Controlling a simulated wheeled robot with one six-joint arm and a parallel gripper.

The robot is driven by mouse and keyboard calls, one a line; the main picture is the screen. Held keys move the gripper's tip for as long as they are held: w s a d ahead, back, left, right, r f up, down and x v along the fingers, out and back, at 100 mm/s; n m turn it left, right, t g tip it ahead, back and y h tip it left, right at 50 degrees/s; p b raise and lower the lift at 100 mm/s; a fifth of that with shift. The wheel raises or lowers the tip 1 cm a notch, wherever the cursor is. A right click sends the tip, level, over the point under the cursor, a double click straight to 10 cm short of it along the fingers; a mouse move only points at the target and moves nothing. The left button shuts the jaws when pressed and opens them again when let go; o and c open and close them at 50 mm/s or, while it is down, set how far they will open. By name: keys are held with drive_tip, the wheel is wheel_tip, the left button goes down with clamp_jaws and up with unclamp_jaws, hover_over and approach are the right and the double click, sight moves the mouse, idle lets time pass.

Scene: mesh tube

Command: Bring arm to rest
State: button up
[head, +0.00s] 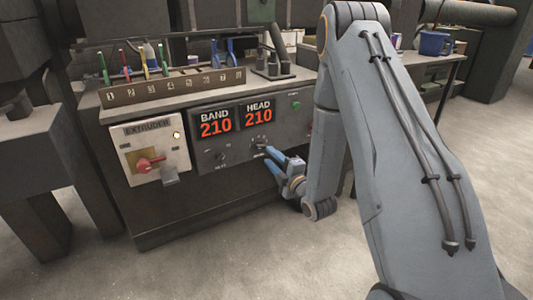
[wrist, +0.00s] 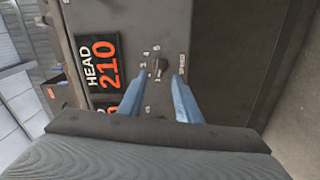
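My arm (head: 400,140) reaches out over the front of the extruder control cabinet (head: 160,215). My gripper (head: 272,160) is at the lower right of the cabinet's front panel, near a small dark selector knob (head: 261,147). In the wrist view my two blue fingers (wrist: 158,82) are apart with a gap between them. The knob (wrist: 160,66) shows just beyond that gap, with small marks around it. Nothing shows held between the fingers. Whether a fingertip touches the panel I cannot tell.
Displays read BAND 210 (head: 215,123) and HEAD 210 (head: 258,115). A red-handled switch (head: 150,163) is on the extruder box at left. A numbered rack (head: 172,87) with coloured tools stands on top. The floor at right is clear.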

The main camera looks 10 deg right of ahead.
drive_tip(key=shift+v, duration=1.1)
drive_tip(key=s+a+r+m+g+h, duration=0.3)
drive_tip(key=s+a+r+m+g, duration=0.35)
drive_tip(key=m+g, duration=0.2)
drive_tip(key=s+a+r+m+g, duration=0.2)
drive_tip(key=s+r+m+g, duration=0.1)
drive_tip(key=s, duration=0.7)
drive_tip(key=s+a+r+m+g+h+p, duration=0.1)
drive_tip(key=s+r+m+g, duration=0.15)
drive_tip(key=s, duration=0.75)
drive_tip(key=s+a+r+m+g, duration=0.2)
drive_tip(key=s+r+g, duration=0.1)
drive_tip(key=s, duration=0.7)
drive_tip(key=d+r+m+p, duration=0.3)
drive_tip(key=d+r+p, duration=0.6)
drive_tip(key=p, duration=0.9)
drive_tip(key=shift+d+r+h, duration=0.15)
drive_tip(key=shift+r+h, duration=0.15)
drive_tip(key=shift+r, duration=0.5)
